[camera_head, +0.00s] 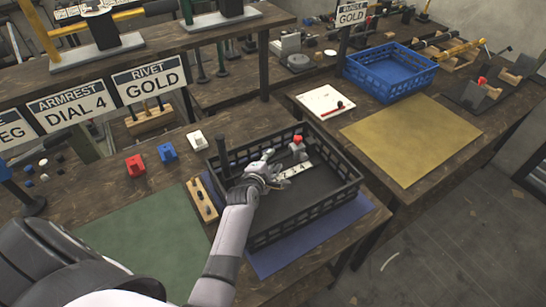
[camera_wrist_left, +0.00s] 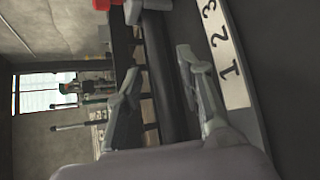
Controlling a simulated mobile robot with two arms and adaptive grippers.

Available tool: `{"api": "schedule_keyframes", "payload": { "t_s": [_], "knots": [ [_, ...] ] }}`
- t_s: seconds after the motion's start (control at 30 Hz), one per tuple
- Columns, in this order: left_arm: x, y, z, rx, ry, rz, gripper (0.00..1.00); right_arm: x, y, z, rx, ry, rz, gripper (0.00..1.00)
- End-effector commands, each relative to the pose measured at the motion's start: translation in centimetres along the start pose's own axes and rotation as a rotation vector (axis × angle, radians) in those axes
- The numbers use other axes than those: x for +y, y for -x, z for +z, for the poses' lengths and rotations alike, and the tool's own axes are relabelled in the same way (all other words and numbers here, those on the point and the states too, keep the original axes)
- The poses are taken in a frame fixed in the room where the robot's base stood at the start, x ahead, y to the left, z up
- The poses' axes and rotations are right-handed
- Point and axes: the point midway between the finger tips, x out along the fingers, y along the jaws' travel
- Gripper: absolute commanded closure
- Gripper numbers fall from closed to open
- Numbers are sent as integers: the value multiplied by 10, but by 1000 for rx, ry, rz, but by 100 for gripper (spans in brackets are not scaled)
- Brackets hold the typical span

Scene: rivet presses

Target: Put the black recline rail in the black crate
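The black crate (camera_head: 310,215) stands on the near table, an open slatted box. My left gripper (camera_head: 278,168) is low inside it, above its floor, with its fingers spread. In the left wrist view, a smooth dark bar (camera_wrist_left: 168,75) lies between the open fingers (camera_wrist_left: 160,72). I cannot tell whether this is the black recline rail or part of the crate, nor whether a finger touches it. A white number strip (camera_head: 297,169) lies beside the gripper; it also shows in the left wrist view (camera_wrist_left: 224,55). My right gripper is out of view.
A dark upright post (camera_head: 222,155) rises at the crate's left corner. A grey part with a red top (camera_head: 298,147) is at the crate's back. A wooden holder (camera_head: 203,200) stands left. The blue crate (camera_head: 392,72) and the yellow mat (camera_head: 412,138) are on the right table.

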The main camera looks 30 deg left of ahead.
Motion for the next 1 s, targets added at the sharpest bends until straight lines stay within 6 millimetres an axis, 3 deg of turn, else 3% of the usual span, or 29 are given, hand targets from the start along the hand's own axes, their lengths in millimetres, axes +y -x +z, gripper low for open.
{"api": "schedule_keyframes", "payload": {
  "t_s": [0.03, 0.2, 0.5, 1.0],
  "knots": [
    [6, 12, 2, 1, -1, -3, 65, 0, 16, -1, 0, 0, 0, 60],
    [7, 46, 3, 1, -1, -2, 65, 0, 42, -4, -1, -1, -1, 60],
    [3, 94, 1, 1, -2, -1, 65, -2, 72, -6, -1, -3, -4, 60],
    [1, 104, 1, -1, 0, 1, 65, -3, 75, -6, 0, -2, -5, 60]
  ]
}}
